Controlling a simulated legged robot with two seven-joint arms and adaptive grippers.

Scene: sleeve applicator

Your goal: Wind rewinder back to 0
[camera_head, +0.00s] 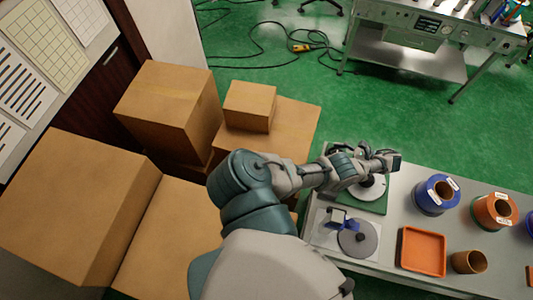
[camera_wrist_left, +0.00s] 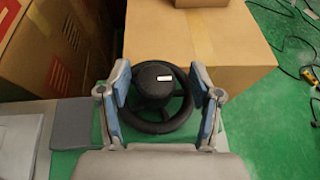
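In the wrist view a black handwheel (camera_wrist_left: 158,125) with a round hub (camera_wrist_left: 152,80) and a small white mark faces me. I take it to be the rewinder's wheel. My left gripper (camera_wrist_left: 160,78) is open, one blue-padded finger on each side of the hub. Whether either pad touches the wheel I cannot tell. In the head view my left gripper (camera_head: 381,161) is over the back left of the table, above a device with a green base (camera_head: 378,206) and a pale disc (camera_head: 368,190). My arm hides part of it. My right gripper is not in view.
The grey table (camera_head: 399,194) holds a second device with a grey disc (camera_head: 358,239), an orange tray (camera_head: 422,251), a brown cup (camera_head: 469,262), a blue roll (camera_head: 436,194) and an orange roll (camera_head: 493,210). Cardboard boxes (camera_head: 170,105) crowd the left. Cables lie on the green floor behind.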

